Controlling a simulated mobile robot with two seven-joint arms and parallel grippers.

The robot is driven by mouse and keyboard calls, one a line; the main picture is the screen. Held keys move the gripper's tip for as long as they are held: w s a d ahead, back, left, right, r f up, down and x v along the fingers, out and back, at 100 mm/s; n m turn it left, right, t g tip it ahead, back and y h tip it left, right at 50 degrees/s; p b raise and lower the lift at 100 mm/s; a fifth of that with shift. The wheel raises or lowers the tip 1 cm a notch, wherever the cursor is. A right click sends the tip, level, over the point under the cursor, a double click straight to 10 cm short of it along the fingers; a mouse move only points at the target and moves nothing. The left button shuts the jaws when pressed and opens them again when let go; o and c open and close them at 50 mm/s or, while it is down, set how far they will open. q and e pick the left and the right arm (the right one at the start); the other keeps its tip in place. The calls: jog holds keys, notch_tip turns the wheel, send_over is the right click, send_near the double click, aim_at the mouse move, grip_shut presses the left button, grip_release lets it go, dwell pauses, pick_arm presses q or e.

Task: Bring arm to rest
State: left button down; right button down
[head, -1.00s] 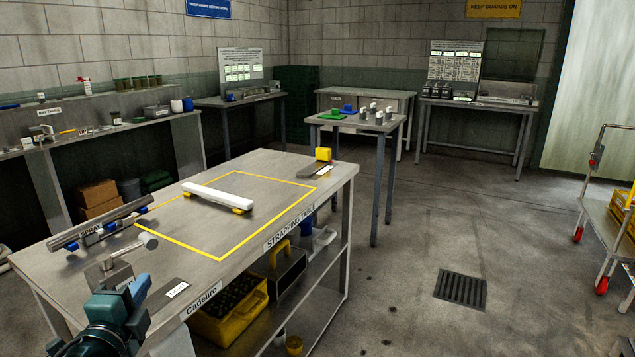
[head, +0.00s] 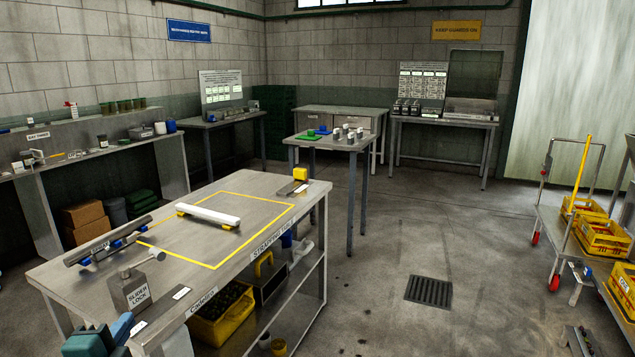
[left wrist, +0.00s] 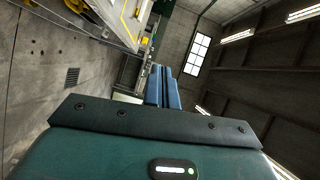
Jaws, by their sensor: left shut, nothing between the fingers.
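My left gripper (head: 122,326) is at the bottom left of the head view, low in front of the strapping table (head: 62,283), and is cut off by the frame's edge. In the left wrist view its two blue fingers (left wrist: 163,88) lie side by side, shut with nothing between them. It appears apart from the things on the table. I cannot make out my right gripper in any view.
On the table are a white bar (head: 208,217) inside a yellow outline, a dark roller (head: 108,240) and a slider lock block (head: 130,288). A cart with yellow crates (head: 606,238) stands at the right. The floor around the drain (head: 429,291) is clear.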

pick_arm(q)
jog(key=s+d+f+n+g+h, duration=0.1)
jog(key=s+d+f+n+g, duration=0.2)
jog(key=f, duration=0.4)
jog(key=s+d+f+n+g+h, duration=0.1)
jog(key=s+d+f+n, duration=0.15)
jog(key=d+f, duration=0.35)
jog(key=s+d+f+n+g+h+p, duration=0.1)
jog(key=s+d+f+n+g+h, duration=0.1)
jog(key=s+d+f+n, duration=0.5)
jog(key=s+d+f+h, duration=0.1)
jog(key=s+d, duration=0.2)
jog(key=s, duration=0.1)
jog(key=shift+s+f+g+p, duration=0.15)
jog(key=shift+f+g+p, duration=0.15)
jog(key=shift+f+p, duration=0.1)
jog(key=shift+d, duration=0.1)
